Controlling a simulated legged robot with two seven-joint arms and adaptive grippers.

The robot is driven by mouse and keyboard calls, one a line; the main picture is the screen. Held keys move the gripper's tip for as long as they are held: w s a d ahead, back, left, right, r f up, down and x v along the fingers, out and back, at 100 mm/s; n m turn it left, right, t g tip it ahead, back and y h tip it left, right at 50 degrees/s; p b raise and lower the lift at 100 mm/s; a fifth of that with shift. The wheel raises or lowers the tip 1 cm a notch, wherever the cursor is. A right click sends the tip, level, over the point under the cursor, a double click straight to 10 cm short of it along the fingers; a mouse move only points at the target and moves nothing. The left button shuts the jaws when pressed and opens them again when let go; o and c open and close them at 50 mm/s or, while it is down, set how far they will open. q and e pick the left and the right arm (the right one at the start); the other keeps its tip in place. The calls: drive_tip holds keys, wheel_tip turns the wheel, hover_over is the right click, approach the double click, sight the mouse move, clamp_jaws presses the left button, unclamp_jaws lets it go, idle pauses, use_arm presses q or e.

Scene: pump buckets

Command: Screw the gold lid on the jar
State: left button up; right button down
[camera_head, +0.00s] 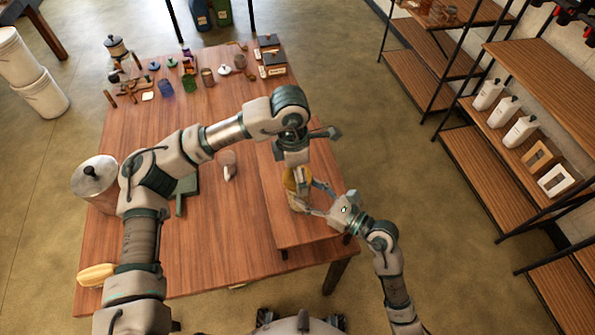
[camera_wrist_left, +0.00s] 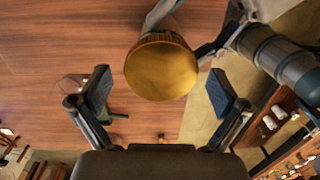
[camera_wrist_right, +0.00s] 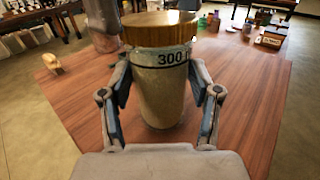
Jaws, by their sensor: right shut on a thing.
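The gold lid (camera_wrist_right: 160,28) sits level on top of the jar (camera_wrist_right: 160,95), a beige, cylindrical one with a "300" mark. I cannot tell how tightly it is seated. My right gripper (camera_wrist_right: 162,82) is shut around the jar's sides, below the lid. In the head view the jar (camera_head: 291,184) is partly hidden by my arms. My left gripper (camera_head: 293,163) points down over the jar. In the left wrist view the round lid top (camera_wrist_left: 160,68) lies between the two spread fingers of the left gripper (camera_wrist_left: 160,85), with gaps on both sides.
The jar is over a raised wooden board (camera_head: 290,228) at the table's right side. Small items crowd the table's far end. Shelves (camera_head: 545,80) stand at the right.

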use_arm(q)
drive_tip(key=shift+r, duration=0.1)
wheel_tip(320, 180, up, 12)
drive_tip(key=shift+w+a, duration=0.3)
drive_tip(key=shift+a, duration=0.05)
idle(0.4)
use_arm(e)
drive_tip(key=shift+c, duration=0.8)
unclamp_jaws()
drive_tip(key=shift+d, duration=0.1)
drive_tip(key=v, duration=1.2)
drive_tip(key=shift+f, duration=0.1)
